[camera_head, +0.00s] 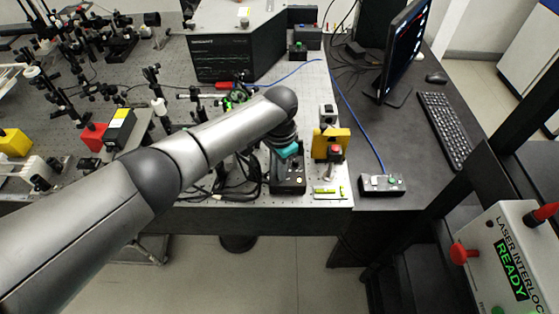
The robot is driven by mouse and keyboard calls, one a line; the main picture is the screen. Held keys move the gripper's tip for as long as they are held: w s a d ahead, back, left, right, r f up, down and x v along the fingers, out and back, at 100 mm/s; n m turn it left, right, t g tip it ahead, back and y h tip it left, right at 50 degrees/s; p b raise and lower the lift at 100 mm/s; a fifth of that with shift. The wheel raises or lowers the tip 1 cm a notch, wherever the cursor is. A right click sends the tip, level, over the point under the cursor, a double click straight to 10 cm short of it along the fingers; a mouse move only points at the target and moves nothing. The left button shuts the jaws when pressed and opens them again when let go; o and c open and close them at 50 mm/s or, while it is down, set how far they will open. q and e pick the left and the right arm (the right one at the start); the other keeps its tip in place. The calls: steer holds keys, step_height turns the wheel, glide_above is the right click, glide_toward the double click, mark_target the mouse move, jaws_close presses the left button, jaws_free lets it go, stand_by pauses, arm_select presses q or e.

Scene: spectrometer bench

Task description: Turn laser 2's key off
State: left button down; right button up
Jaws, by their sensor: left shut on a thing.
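My left arm reaches in from the left, and my left gripper (287,153) points down at a small black control box (288,187) near the front edge of the optical bench. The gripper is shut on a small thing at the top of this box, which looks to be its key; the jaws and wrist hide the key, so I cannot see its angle. The laser number on the box is too small to read. My right gripper is not in view.
A yellow block with a red button (335,150) stands just right of the gripper. The laser interlock box (515,262) reads READY. Optics mounts crowd the bench at left; a monitor (404,48) stands at back right.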

arm_select(q)
steer(key=n+p, duration=0.3)
steer(key=n, duration=0.2)
steer(key=shift+d+r+n, duration=0.1)
steer(key=shift+r+n, duration=0.05)
steer(key=shift+n, duration=0.15)
steer(key=shift+n+p, duration=0.65)
steer(key=shift+n, duration=0.55)
steer(key=shift+n+p, duration=0.35)
steer(key=shift+n, duration=0.85)
steer(key=c, duration=1)
jaws_free()
step_height(320, 180, up, 6)
steer(key=p, duration=0.3)
steer(key=shift+f, duration=0.2)
steer(key=shift+r, duration=4.75)
